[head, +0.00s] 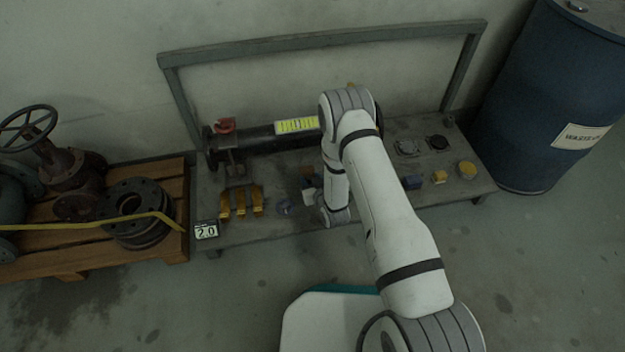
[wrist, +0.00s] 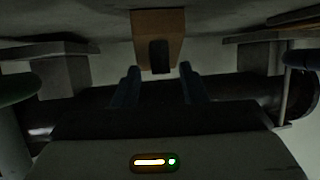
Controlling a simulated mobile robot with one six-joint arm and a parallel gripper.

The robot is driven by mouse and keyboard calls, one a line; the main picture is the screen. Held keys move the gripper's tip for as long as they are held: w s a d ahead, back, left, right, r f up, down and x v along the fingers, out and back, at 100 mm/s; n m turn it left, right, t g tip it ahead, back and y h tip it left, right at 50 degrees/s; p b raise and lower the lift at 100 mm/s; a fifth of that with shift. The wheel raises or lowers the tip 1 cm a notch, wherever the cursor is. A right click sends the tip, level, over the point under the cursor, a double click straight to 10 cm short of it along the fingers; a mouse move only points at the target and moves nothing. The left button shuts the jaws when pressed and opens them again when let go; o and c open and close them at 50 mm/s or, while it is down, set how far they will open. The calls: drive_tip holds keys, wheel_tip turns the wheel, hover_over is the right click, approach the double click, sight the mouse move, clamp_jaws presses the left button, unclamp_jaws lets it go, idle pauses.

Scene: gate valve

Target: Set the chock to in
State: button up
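In the wrist view a tan block with a dark slot (wrist: 158,24) hangs at the top middle; it may be the chock, but I cannot tell for sure. My gripper (wrist: 159,84) has its two dark blue fingers apart, one on each side of an empty gap. The block lies beyond the fingertips, roughly centred between them and apart from them. In the head view my arm hides the gripper and the middle of the bench.
A blue drum (head: 525,110) stands right; a pallet (head: 60,262) with valve parts lies left. Floor in front is mostly clear.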

drive_tip(key=shift+s, duration=0.1)
drive_tip(key=p+v, duration=0.3)
drive_tip(key=v, duration=0.4)
drive_tip(key=shift+s+d+r, duration=0.15)
drive_tip(key=shift+s, duration=0.1)
drive_tip(key=shift+r, duration=0.1)
